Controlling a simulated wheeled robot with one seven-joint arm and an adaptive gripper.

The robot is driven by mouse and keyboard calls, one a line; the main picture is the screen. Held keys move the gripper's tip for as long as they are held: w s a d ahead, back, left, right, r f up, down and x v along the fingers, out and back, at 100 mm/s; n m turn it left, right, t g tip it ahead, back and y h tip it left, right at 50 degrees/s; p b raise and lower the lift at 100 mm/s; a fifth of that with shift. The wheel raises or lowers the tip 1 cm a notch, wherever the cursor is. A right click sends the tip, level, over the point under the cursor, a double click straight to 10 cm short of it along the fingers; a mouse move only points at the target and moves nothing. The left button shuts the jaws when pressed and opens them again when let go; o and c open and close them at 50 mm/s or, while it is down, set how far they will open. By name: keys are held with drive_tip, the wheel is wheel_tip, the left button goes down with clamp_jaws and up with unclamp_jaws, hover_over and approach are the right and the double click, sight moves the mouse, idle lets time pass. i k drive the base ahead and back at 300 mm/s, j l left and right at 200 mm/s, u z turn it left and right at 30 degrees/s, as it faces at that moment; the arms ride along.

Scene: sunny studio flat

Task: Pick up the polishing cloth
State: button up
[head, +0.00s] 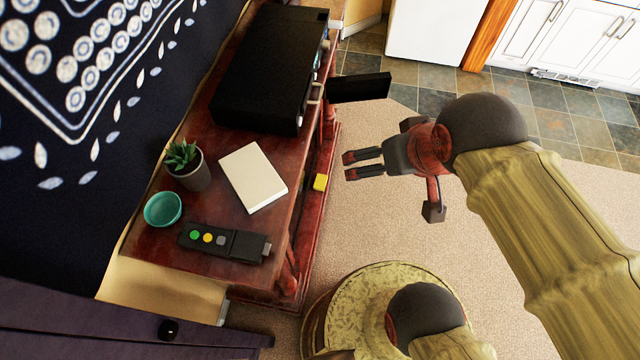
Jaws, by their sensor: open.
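I cannot make out a polishing cloth for certain. A small yellow piece (320,182) shows at the right side of the dark red wooden cabinet (222,268), below its top. It is too small to tell whether it is cloth. My gripper (348,166) is open and empty, its two fingers pointing left. In the picture it is just right of the yellow piece and the cabinet's edge, over the beige carpet. I see no contact between the gripper and anything.
On the cabinet top are a white book-like block (253,178), a potted succulent (192,168), a teal bowl (162,209), a black device with coloured buttons (222,241) and a large black box (268,70). A dark panel (360,87) juts out rightward. Carpet (375,230) beside the cabinet is clear.

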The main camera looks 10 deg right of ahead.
sight(321, 181)
drive_tip(key=i+l+u, duration=0.2)
drive_tip(key=l, duration=0.15)
drive_tip(key=i+l+u, duration=0.2)
drive_tip(key=l, duration=0.15)
drive_tip(key=i+l+u, duration=0.25)
drive_tip(key=l, duration=0.15)
drive_tip(key=l+u, duration=0.2)
drive_tip(key=l, duration=0.2)
drive_tip(key=i+l+u, duration=0.2)
drive_tip(key=l, duration=0.2)
drive_tip(key=k, duration=0.05)
